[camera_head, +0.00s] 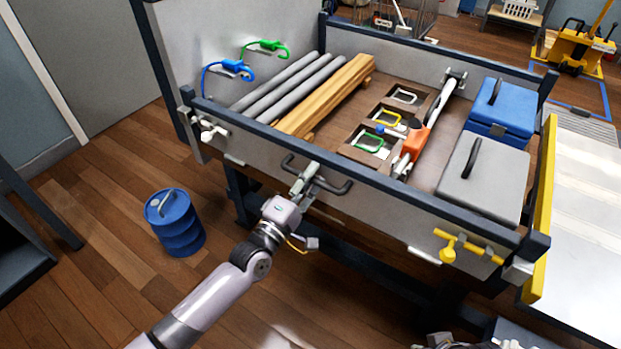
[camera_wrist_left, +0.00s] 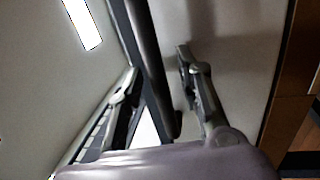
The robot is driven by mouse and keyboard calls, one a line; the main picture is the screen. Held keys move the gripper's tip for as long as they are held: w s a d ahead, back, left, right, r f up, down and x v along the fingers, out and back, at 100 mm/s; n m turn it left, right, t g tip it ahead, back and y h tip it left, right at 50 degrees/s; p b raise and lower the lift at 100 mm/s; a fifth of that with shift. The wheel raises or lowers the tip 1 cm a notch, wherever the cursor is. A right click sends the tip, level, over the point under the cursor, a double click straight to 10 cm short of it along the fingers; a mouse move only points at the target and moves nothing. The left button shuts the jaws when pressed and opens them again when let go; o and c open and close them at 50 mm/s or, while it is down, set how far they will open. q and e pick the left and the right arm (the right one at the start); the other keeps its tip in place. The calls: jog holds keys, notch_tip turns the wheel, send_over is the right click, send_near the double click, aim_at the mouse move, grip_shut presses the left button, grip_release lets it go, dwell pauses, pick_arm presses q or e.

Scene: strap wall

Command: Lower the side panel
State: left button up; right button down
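The side panel (camera_head: 375,200) is the grey front wall of the bin, with a dark blue top rail. It stands upright. A black handle (camera_head: 335,187) sits on its upper middle. My left gripper (camera_head: 305,180) is at this handle. In the left wrist view, its fingers (camera_wrist_left: 157,62) are apart, with the black handle bar (camera_wrist_left: 150,70) between them. I see no firm closure on the bar. A white latch (camera_head: 210,130) is at the panel's left end and a yellow latch (camera_head: 450,248) at its right. Grey parts, perhaps my right gripper (camera_head: 470,342), are cut off at the bottom edge.
The bin holds grey pipes (camera_head: 285,85), wooden beams (camera_head: 325,95), an orange-handled tool (camera_head: 415,140), a blue case (camera_head: 500,105) and a grey case (camera_head: 485,178). A blue drum (camera_head: 175,222) stands on the floor at left. A yellow-edged platform (camera_head: 585,200) is at right.

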pick_arm(q)
jog(key=shift+c, duration=0.5)
grip_shut()
